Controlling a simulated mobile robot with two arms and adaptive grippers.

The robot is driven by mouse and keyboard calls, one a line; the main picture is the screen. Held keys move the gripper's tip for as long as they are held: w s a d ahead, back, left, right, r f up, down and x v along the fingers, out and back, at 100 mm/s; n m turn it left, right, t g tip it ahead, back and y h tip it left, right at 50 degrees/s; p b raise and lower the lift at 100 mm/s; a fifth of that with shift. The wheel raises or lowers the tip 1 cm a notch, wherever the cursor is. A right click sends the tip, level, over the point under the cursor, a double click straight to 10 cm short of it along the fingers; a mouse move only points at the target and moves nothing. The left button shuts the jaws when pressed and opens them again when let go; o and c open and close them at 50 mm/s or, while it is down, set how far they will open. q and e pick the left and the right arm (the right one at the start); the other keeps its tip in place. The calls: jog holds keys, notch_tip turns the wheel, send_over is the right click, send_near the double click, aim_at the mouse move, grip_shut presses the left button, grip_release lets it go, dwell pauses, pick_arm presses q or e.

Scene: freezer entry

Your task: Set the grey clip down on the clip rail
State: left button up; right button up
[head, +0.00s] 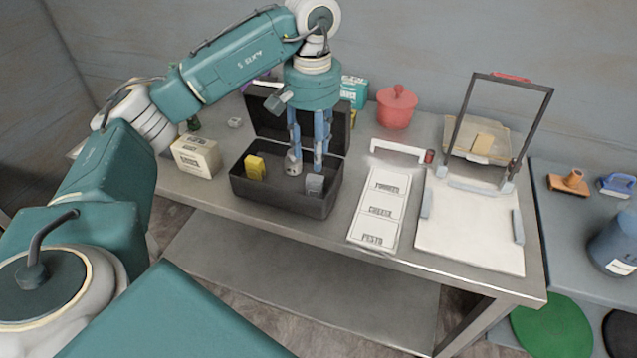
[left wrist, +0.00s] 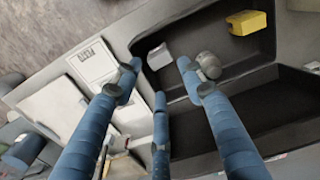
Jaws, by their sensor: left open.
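The grey clip (head: 314,185) looks like a small grey block in the right part of the open black case (head: 268,198). It also shows in the left wrist view (left wrist: 158,54), lying on the case floor. My left gripper (head: 306,165) points down into the case, its blue fingers spread and empty. The left wrist view shows the clip just beyond the fingertips (left wrist: 165,76), apart from them. A white raised bar (head: 400,149) behind the label sheet may be the clip rail; I cannot be sure. My right gripper is not in view.
A yellow block (head: 255,167) sits in the case's left part. A rounded grey piece (left wrist: 208,64) is by one finger. The case lid stands up behind. Right of the case are a label sheet (head: 379,207) and a white board (head: 470,233) with an upright frame. A red pot (head: 397,108) stands behind.

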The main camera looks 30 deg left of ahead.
aim_at(315, 186)
pick_arm(q)
notch_tip(315, 186, down, 4)
jog(key=shift+s+p, duration=0.1)
jog(key=shift+p, duration=0.3)
jog(key=shift+f, duration=0.55)
jog(key=f+p, duration=0.1)
jog(key=f, duration=0.1)
jog(key=f+p, duration=0.1)
jog(key=f, duration=0.2)
jog(key=shift+w+p, duration=0.2)
jog(key=shift+p, duration=0.15)
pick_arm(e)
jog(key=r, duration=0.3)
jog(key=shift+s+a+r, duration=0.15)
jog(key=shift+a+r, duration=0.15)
pick_arm(q)
jog(key=c, duration=0.8)
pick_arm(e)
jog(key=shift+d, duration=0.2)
